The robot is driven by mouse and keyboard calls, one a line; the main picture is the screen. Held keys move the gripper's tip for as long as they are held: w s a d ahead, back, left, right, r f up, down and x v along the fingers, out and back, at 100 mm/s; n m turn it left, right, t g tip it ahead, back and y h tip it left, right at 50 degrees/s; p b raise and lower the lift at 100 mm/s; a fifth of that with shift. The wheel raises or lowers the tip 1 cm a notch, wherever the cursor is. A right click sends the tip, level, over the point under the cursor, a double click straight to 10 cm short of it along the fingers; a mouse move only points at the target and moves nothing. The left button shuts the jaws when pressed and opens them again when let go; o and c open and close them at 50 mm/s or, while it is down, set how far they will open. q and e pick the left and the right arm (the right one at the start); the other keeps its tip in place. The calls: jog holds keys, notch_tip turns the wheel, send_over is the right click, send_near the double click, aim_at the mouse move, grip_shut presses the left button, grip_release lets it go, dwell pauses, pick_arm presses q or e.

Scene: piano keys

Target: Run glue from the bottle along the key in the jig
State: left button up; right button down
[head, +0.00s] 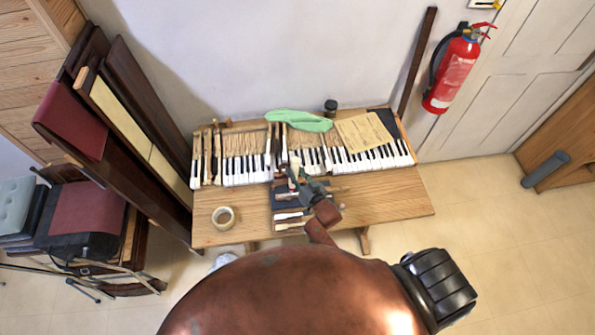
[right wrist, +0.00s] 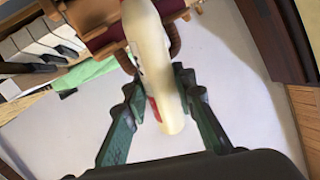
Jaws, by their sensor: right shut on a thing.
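My right gripper (head: 303,182) is over the front middle of the table, in front of the keyboard. In the right wrist view its green fingers (right wrist: 163,95) are shut on a cream-white bottle (right wrist: 152,45) with a red mark on its side. The bottle's tip cannot be made out. A dark jig board (head: 284,194) lies under and beside the gripper, partly hidden by it. A pale key (head: 291,215) lies at the jig's front part. Whether the bottle touches it cannot be told. My left gripper is not in view.
Behind the jig runs the row of piano keys (head: 245,172), with a green cloth (head: 300,121) and a paper sheet (head: 363,133) on top. A tape roll (head: 223,217) is at the table's front left. The table's right front (head: 395,196) is clear.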

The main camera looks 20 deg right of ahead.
jog(key=w+a, duration=0.1)
jog(key=a, duration=0.5)
jog(key=shift+w+a+b, duration=0.15)
jog(key=shift+w+b, duration=0.15)
jog(key=shift+w, duration=0.1)
jog(key=shift+f, duration=0.1)
notch_tip(320, 180, up, 6)
jog(key=p, duration=0.5)
jog(key=shift+p, duration=0.35)
jog(key=shift+s+a, duration=0.1)
notch_tip(320, 180, up, 3)
jog(key=p, duration=0.3)
dwell(0.6)
